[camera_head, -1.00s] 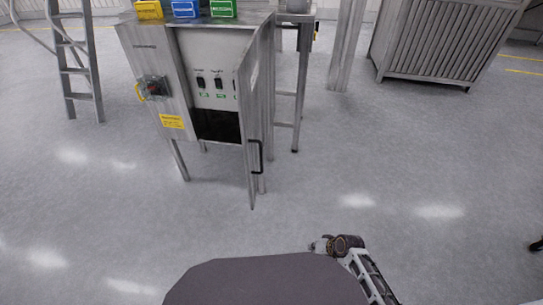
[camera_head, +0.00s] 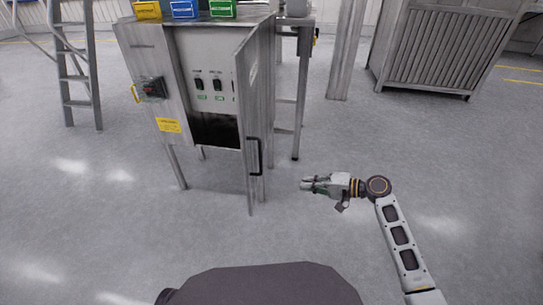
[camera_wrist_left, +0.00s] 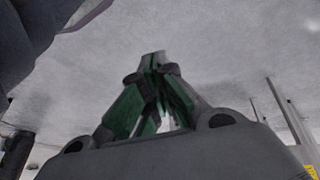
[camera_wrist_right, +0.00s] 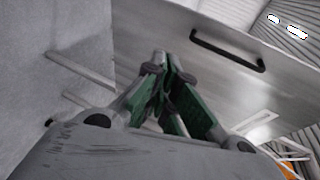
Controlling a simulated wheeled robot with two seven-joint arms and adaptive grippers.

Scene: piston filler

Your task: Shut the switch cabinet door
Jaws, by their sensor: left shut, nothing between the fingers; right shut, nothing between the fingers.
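The steel switch cabinet (camera_head: 158,75) stands ahead on legs. Its door (camera_head: 257,120) is open, hinged at the right side and swung out toward me, so the dark inside and the switch panel (camera_head: 212,75) show. A black handle (camera_head: 254,156) is on the door's outer side; it also shows in the right wrist view (camera_wrist_right: 228,50). My right gripper (camera_head: 304,184) is shut and empty, right of the door and apart from it, pointing left toward it. My left gripper (camera_wrist_left: 153,60) is shut and empty over the floor in the left wrist view; it is outside the head view.
Yellow, blue and green boxes (camera_head: 184,9) stand on the cabinet. A ladder (camera_head: 77,65) is at left, a large ribbed metal container (camera_head: 440,50) at back right. The floor around the door is clear.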

